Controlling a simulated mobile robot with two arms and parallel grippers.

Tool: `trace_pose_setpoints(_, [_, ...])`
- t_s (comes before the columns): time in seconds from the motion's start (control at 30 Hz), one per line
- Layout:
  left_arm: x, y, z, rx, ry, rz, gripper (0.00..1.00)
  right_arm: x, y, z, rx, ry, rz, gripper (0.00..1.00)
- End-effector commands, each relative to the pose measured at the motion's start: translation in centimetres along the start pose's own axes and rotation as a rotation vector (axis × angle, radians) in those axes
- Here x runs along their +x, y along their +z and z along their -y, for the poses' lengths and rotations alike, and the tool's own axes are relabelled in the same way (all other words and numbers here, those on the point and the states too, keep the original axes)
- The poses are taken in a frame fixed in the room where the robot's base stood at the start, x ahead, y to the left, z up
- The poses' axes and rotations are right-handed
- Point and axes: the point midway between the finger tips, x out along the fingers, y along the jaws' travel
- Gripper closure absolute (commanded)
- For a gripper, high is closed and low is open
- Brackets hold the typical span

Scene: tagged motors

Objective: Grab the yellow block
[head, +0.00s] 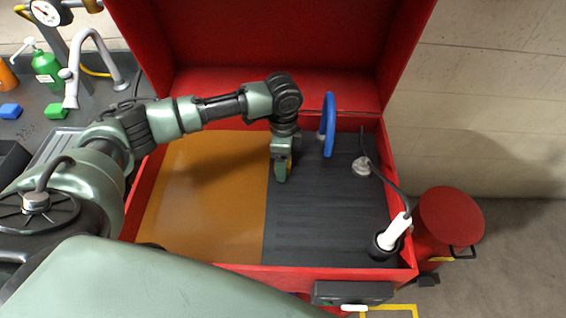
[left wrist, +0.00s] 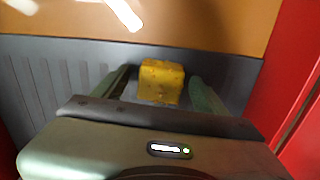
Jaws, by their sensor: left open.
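The yellow block (left wrist: 161,82) shows in the left wrist view, on the dark ribbed surface close to its edge with the orange-brown panel. My left gripper (left wrist: 158,97) is open, with one green finger on each side of the block. I cannot tell whether the fingers touch it. In the head view my left gripper (head: 281,175) points down inside the red box, at the line between the orange-brown and dark halves. There it hides nearly all of the block; only a sliver of yellow shows beside the fingers. My right gripper is not in view.
The red box (head: 200,269) has high walls and a raised lid behind my arm. A blue ring (head: 329,125) stands to the right of the gripper. A white-handled tool with a cable (head: 397,229) sits at the front right corner. The orange-brown floor (head: 205,215) is clear.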

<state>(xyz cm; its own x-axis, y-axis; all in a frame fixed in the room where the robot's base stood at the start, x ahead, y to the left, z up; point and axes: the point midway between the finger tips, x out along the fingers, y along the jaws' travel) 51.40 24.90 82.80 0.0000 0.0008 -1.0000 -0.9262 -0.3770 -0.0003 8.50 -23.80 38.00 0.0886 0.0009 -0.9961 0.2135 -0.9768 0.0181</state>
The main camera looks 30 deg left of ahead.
Motion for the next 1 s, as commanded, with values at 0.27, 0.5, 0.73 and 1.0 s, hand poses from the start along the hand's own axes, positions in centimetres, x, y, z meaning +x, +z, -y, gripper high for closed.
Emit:
trace_pose_setpoints(0.27, [0.0,0.0,0.0,0.0,0.0,0.0,0.86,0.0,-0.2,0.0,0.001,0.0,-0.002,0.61])
trace_pose_setpoints(0.5, [-0.2,-0.1,0.1,0.0,-0.002,-0.002,1.0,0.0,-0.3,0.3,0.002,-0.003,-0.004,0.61])
trace_pose_setpoints(0.73, [-0.5,-0.1,0.1,0.0,-0.003,-0.003,1.0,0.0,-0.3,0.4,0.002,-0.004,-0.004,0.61])
trace_pose_setpoints(1.0, [-3.3,-0.1,0.1,0.001,-0.005,-0.004,1.0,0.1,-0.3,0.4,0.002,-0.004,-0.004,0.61])
